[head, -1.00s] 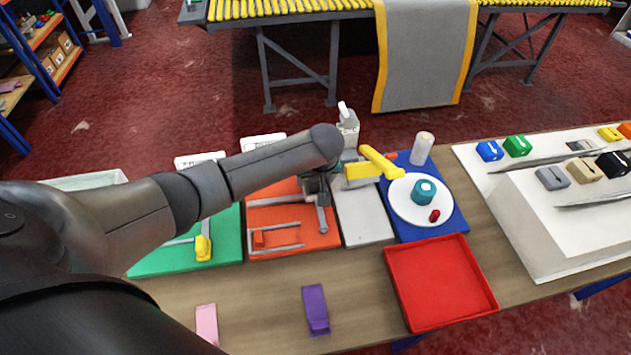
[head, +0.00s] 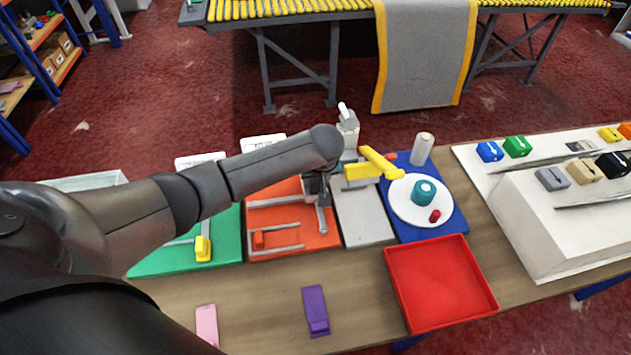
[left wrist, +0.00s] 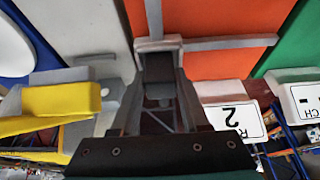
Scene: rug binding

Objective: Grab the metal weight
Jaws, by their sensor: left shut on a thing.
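My left gripper (head: 314,188) is at the back right corner of the orange board (head: 290,238), pointing down. In the left wrist view its fingers (left wrist: 160,82) are closed around a small grey metal block (left wrist: 159,44), which I take to be the metal weight. The block sits where two grey metal bars meet on the orange board. In the head view my arm and gripper mostly hide it. I cannot tell whether it is lifted off the board. My right gripper is not in view.
A yellow-handled device (head: 362,170) stands close to the right of the gripper, on a grey board (head: 368,225). A blue board (head: 440,228) with a white disc, a red tray (head: 440,283) and a green board (head: 222,250) are nearby. A purple block (head: 315,310) lies in front.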

